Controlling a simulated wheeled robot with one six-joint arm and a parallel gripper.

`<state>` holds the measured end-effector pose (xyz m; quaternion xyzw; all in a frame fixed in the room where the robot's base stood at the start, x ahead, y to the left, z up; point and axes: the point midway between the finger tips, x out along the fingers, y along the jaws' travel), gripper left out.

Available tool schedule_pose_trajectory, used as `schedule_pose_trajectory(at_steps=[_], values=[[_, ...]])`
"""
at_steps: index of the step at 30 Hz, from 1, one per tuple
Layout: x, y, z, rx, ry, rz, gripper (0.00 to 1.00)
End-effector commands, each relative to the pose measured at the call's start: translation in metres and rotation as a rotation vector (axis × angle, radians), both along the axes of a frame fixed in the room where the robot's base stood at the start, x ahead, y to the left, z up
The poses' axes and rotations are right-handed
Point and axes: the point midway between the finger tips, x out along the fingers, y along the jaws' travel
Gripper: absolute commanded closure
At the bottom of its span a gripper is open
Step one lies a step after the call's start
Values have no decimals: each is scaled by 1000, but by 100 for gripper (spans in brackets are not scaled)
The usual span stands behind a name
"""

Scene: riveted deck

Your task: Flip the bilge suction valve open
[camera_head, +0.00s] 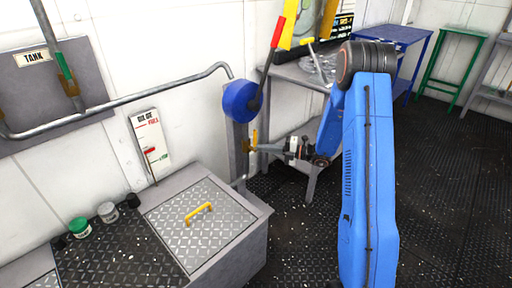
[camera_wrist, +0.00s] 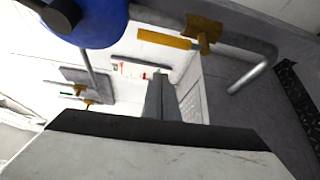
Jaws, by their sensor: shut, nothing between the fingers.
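A valve with a flat yellow lever (camera_head: 254,137) sits low on the post under the blue pump. In the wrist view, its yellow lever (camera_wrist: 165,40) and orange-brown body (camera_wrist: 203,32) are on a bent grey pipe (camera_wrist: 240,42). The lever lies roughly parallel to the pipe beside it. No label shows on this valve. My gripper (camera_head: 264,147) is shut and empty, pointing left, with its tips close to the valve. In the wrist view, my gripper's grey fingers (camera_wrist: 161,98) are below the lever with a visible gap. I cannot tell whether anything touches.
The blue pump (camera_head: 239,101) with a red-gripped handle (camera_head: 278,32) stands above the valve. A bilge gauge board (camera_head: 151,143) is on the wall. A grey bin with a yellow-handled hatch (camera_head: 205,226) stands at front left. A grey bench (camera_head: 292,72) is behind. Dark floor (camera_head: 450,190) is clear at right.

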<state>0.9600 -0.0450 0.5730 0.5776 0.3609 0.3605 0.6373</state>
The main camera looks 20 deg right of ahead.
Motion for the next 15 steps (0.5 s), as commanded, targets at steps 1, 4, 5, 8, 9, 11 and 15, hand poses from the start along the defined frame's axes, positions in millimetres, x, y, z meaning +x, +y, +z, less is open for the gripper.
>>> schedule_pose_trajectory(at_steps=[1, 4, 5, 8, 9, 11, 15], values=[[-4, -9, 0, 1, 1, -3, 100], [-12, -23, 0, 1, 0, -3, 100], [-14, -27, 0, 1, -1, -2, 100], [-20, -37, 0, 0, 0, -1, 100], [-21, -40, 0, 0, 0, -1, 100], [-23, -43, 0, 0, 0, -1, 100], [-26, -46, 0, 0, 0, 1, 100]])
